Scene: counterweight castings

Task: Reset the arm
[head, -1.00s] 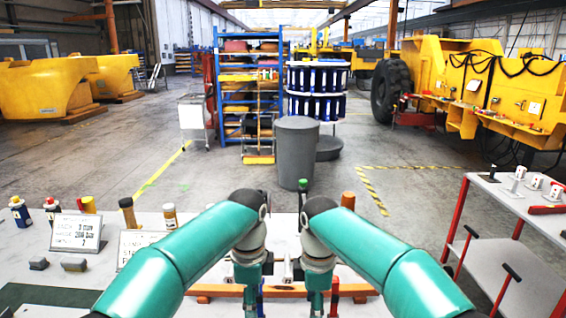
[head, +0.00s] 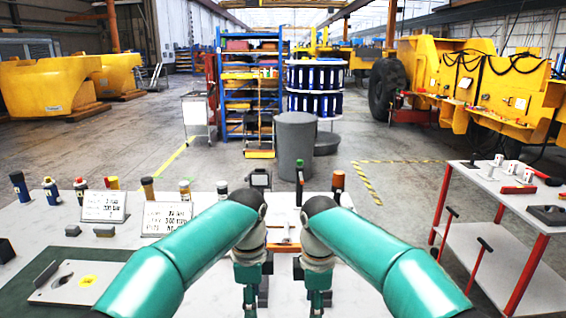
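My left gripper (head: 250,300) hangs over the near middle of the white table (head: 215,262), fingers pointing away and down. My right gripper (head: 316,300) is beside it on the right, a small gap between them. Both sit at the bottom edge of the view, seen from behind, so I cannot tell whether their fingers are open or shut. I see no object clearly held in either one. Both teal arms are bent inward, roughly mirrored.
Bottles (head: 50,190) and sign cards (head: 103,206) stand at the table's left, behind a metal plate (head: 75,282) on a dark mat. A red-legged cart (head: 470,215) stands right. A grey barrel (head: 295,145) is beyond the table; open floor lies between.

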